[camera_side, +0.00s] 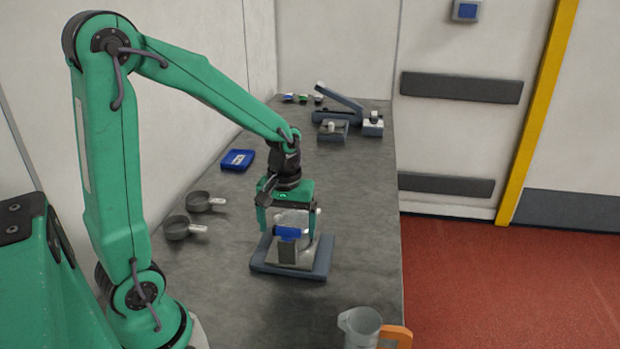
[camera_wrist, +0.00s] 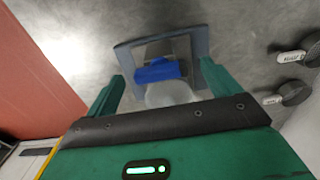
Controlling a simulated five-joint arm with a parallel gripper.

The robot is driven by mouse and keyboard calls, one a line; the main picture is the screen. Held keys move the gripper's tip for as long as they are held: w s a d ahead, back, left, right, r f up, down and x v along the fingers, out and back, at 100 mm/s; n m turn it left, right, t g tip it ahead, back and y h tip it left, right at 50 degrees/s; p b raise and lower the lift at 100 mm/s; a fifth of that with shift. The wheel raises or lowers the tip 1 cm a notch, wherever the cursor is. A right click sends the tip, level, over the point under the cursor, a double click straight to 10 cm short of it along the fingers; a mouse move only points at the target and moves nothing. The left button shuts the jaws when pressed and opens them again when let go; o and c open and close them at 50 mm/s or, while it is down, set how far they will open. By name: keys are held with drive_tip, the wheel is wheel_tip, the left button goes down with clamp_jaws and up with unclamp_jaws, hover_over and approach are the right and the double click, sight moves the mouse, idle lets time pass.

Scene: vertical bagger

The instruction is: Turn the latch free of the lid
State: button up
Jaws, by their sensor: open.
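A blue latch (camera_side: 287,232) sits on a small grey fixture (camera_side: 288,252) on a blue-grey base (camera_side: 318,262). It also shows in the wrist view (camera_wrist: 157,71). A pale, translucent rounded part (camera_side: 292,216), which looks like the lid, is close to the latch; in the wrist view it (camera_wrist: 168,93) lies just below the blue. My gripper (camera_side: 287,225) is open and points down over the fixture, with one finger on either side of it. In the wrist view, my fingers (camera_wrist: 162,76) stand apart from the latch. The latch's exact contact with the lid is hard to see.
Two grey scoops (camera_side: 199,202) lie left of the fixture, near the wall. A blue tray (camera_side: 238,159) lies farther back. Grey devices (camera_side: 336,119) stand at the far end. A clear jug (camera_side: 359,325) and an orange object (camera_side: 396,336) are at the front right edge.

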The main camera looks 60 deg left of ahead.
drive_tip(key=shift+r, duration=2.5)
wheel_tip(320, 180, up, 8)
